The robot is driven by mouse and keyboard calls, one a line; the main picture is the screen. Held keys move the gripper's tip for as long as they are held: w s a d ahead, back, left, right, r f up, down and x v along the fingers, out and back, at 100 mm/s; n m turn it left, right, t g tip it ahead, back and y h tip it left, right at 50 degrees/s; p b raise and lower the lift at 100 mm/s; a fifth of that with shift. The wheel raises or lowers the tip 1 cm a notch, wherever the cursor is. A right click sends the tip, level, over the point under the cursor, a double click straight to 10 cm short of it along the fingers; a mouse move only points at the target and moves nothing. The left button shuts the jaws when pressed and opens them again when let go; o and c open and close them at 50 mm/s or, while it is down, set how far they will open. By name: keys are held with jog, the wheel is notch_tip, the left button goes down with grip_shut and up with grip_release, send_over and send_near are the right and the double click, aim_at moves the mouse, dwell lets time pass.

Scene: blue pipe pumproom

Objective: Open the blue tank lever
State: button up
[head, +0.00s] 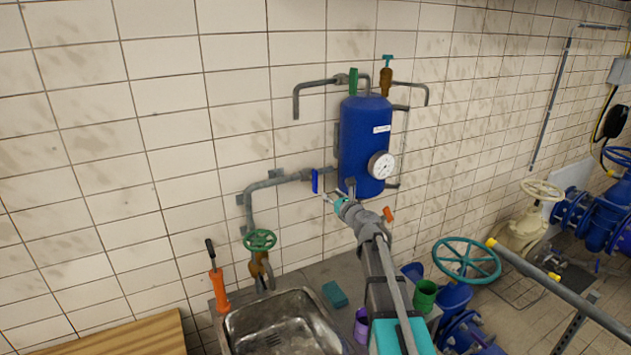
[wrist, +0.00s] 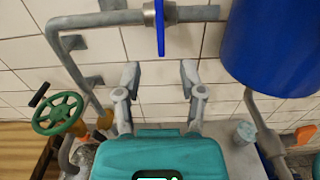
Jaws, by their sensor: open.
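The blue tank (head: 364,140) hangs on the tiled wall, with a round white gauge on its lower right. The blue lever (head: 315,182) sits on the grey pipe left of the tank's lower part and looks upright. My gripper (head: 329,197) is open and empty, just below and right of the lever in the head view. In the wrist view, my gripper (wrist: 160,76) has its two fingers spread. The lever (wrist: 160,27) shows beyond the fingertips, lined up with the gap between them and apart from them. The tank (wrist: 274,45) is at the upper right.
A green handwheel valve (head: 260,241) is at lower left, beside an orange tool (head: 217,288). Below are a metal sink (head: 283,325), a teal block (head: 335,294), and purple (head: 361,325) and green (head: 425,295) cups. A teal wheel (head: 466,260) and yellow-tipped rail (head: 555,285) stand right.

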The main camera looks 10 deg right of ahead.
aim_at(317, 181)
jog(key=x, duration=1.2)
grip_shut()
